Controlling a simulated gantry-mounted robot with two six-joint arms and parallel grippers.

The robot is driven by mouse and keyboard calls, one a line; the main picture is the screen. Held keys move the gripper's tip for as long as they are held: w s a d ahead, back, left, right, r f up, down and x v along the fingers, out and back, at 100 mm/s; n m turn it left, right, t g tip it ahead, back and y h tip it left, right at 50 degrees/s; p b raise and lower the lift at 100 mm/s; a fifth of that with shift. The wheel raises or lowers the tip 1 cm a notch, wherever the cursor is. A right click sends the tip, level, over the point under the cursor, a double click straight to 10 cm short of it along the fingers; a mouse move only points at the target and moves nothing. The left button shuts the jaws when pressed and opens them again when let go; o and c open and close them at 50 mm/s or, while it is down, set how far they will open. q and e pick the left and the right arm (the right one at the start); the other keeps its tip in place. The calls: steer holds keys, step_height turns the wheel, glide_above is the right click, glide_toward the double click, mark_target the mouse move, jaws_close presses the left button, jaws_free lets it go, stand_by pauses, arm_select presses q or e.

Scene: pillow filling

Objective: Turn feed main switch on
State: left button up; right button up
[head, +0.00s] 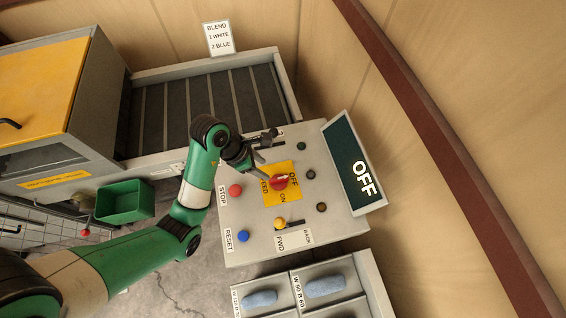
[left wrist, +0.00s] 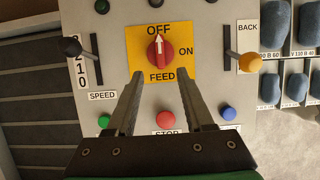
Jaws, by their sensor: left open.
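The feed main switch (head: 279,183) is a red rotary knob on a yellow plate (head: 270,197) on the grey control panel. In the left wrist view the switch (left wrist: 160,53) has a white arrow pointing up at the OFF label; ON is to its right and FEED below. The dark display (head: 352,165) reads OFF. My left gripper (head: 262,167) is just beside the knob in the head view. In the left wrist view my left gripper (left wrist: 160,75) is open and empty, its fingertips apart and short of the knob. My right gripper is not in view.
The panel also has a red STOP button (head: 235,190), a blue RESET button (head: 243,236), a yellow-knobbed lever (head: 279,223) and a black-knobbed SPEED lever (left wrist: 70,47). A conveyor (head: 190,105) lies behind, a green bin (head: 125,202) to the left. Trays with blue pillows (head: 325,287) stand in front.

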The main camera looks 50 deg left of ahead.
mark_target(279, 178)
arm_select(q)
steer(key=b+x, duration=0.3)
steer(key=x, duration=0.7)
steer(key=shift+w+d+f, duration=0.1)
steer(key=shift+w+f, duration=0.2)
steer(key=shift+f, duration=0.1)
jaws_close()
